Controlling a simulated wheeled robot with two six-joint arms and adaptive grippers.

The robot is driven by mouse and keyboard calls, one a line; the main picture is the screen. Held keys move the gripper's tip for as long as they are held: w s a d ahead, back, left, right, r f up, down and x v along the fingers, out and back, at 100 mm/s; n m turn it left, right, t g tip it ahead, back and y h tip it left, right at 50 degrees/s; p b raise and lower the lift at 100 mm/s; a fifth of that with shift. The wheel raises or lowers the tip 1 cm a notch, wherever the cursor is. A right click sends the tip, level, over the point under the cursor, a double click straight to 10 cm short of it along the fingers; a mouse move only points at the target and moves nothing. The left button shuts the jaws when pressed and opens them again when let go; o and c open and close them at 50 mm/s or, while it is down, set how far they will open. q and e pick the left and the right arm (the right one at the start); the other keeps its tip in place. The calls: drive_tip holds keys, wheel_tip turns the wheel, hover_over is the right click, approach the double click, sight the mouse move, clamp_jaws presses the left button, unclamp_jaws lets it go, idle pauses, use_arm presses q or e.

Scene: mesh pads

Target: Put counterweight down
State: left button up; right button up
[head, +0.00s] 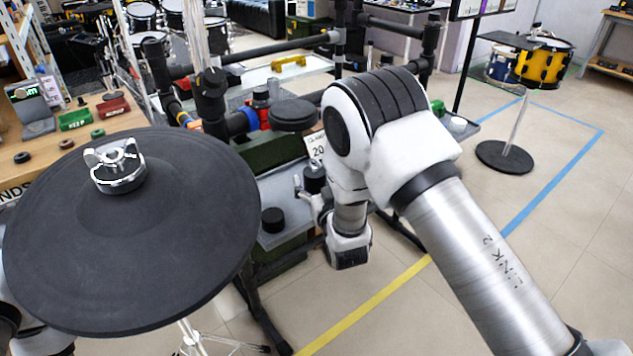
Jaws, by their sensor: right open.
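A short black cylinder (273,220), which looks like the counterweight, stands upright on a grey tray surface (278,240) left of my right wrist. My right gripper (303,190) is small in view, beyond my white wrist and partly hidden by it. It is open, above and to the right of the cylinder and apart from it. Another dark cylindrical thing (314,174) shows just behind the gripper; I cannot tell if they touch. My left gripper is not visible; only bits of my left arm show at the lower left, below a large black round pad (190,225).
The large pad, with a silver wing nut (117,165) on top, blocks much of the left. A small black round pad (293,114) stands above a green box (275,150). A black rack stands behind. Open floor with yellow tape (370,305) lies to the right.

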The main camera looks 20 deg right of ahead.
sight(317, 179)
drive_tip(key=w, duration=0.1)
drive_tip(key=w+f, duration=0.1)
drive_tip(key=w, duration=0.2)
drive_tip(key=shift+w+d+f, duration=0.2)
drive_tip(key=shift+f, duration=0.05)
drive_tip(key=shift+s+r, duration=0.1)
drive_tip(key=shift+r, duration=0.05)
drive_tip(key=c, duration=1.4)
use_arm(q)
drive_tip(key=shift+f, duration=0.3)
use_arm(e)
clamp_jaws()
drive_tip(key=shift+r, duration=0.1)
